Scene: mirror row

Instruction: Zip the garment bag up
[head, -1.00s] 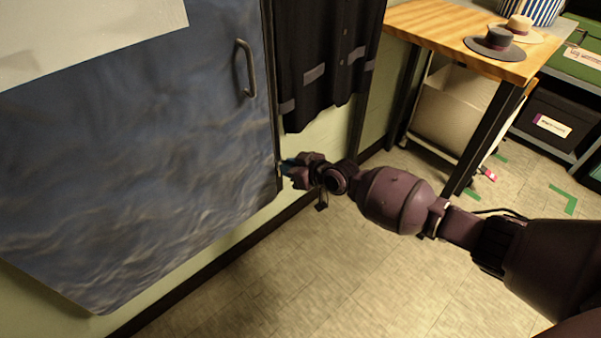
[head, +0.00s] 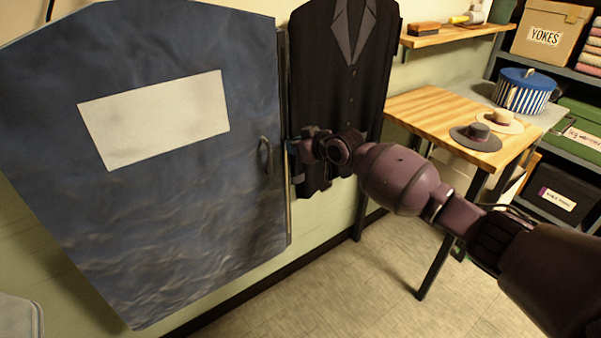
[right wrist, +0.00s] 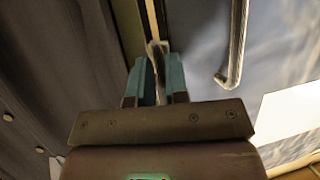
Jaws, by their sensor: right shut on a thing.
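The blue garment bag (head: 190,190) hangs on the left as a large flap with a white label panel (head: 155,118) and a grey handle (head: 265,157). The dark suit jacket (head: 350,85) shows to the right of the flap's edge. My right gripper (head: 293,148) is at that edge, about level with the handle. In the right wrist view its blue fingertips (right wrist: 157,78) are shut on a small metal zipper pull (right wrist: 154,48) on the strip between jacket and bag. The grip is partly hidden in the head view. My left gripper is not in view.
A wooden table (head: 435,110) with a grey hat (head: 476,138) and a pale hat (head: 500,121) stands at the right. A small shelf (head: 460,36) is on the wall above it. Shelving with boxes is at far right. The floor (head: 340,290) below is clear.

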